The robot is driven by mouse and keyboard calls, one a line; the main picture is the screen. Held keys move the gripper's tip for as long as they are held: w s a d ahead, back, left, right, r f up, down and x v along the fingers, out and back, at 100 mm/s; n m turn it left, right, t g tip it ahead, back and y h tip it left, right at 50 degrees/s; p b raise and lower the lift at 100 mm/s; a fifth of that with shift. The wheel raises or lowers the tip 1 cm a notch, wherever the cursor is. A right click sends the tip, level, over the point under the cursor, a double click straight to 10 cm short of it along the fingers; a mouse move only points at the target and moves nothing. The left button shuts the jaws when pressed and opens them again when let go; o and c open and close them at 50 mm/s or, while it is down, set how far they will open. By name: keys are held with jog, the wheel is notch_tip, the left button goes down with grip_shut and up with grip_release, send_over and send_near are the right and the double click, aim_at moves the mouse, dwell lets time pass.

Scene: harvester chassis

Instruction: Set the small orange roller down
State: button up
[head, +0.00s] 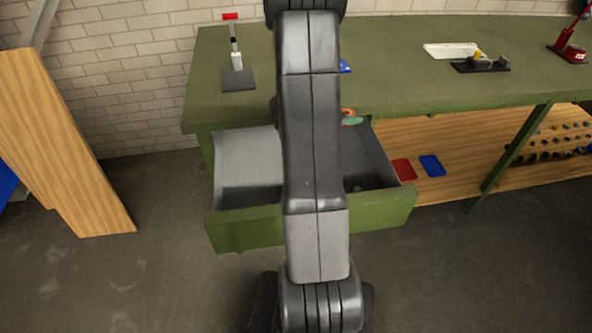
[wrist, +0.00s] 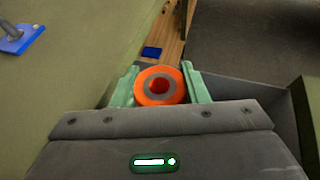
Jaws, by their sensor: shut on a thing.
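The small orange roller (wrist: 159,86) shows in the wrist view as an orange ring with a grey band and a red centre. My gripper (wrist: 159,84) is shut on it, with a pale green finger on each side. In the head view my arm hides most of the gripper (head: 350,117); a bit of green finger and orange shows just right of the arm, above the back part of the open drawer (head: 310,232). How high the roller is above the drawer floor I cannot tell.
The green workbench (head: 400,95) carries a white tray (head: 450,50), a black fixture (head: 481,66) and a red tool (head: 568,50). A black-based stand (head: 238,78) is at its left. Red (head: 404,169) and blue (head: 432,165) trays lie on the lower shelf. The drawer's left part looks empty.

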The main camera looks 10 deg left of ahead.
jog(key=s+f+m+g+h+b, duration=0.1)
jog(key=s+f+m+g+b, duration=0.1)
jog(key=s+f, duration=0.2)
jog(key=s+a+f+m+g+h+b, duration=0.1)
jog(key=s+f+m+g+b, duration=0.1)
jog(key=s+f+b, duration=0.1)
jog(key=s+f+m+g+b, duration=0.2)
jog(key=s+f+g+b, duration=0.1)
jog(key=f, duration=0.4)
jog(key=shift+s+a+f+m+h, duration=0.15)
jog(key=shift+s+m+h, duration=0.25)
jog(key=shift+s, duration=0.5)
jog(key=shift+f, duration=2.15)
jog(key=shift+f, duration=0.1)
jog(key=shift+f+b, duration=0.15)
jog(key=shift+b, duration=0.25)
jog(key=o, duration=1)
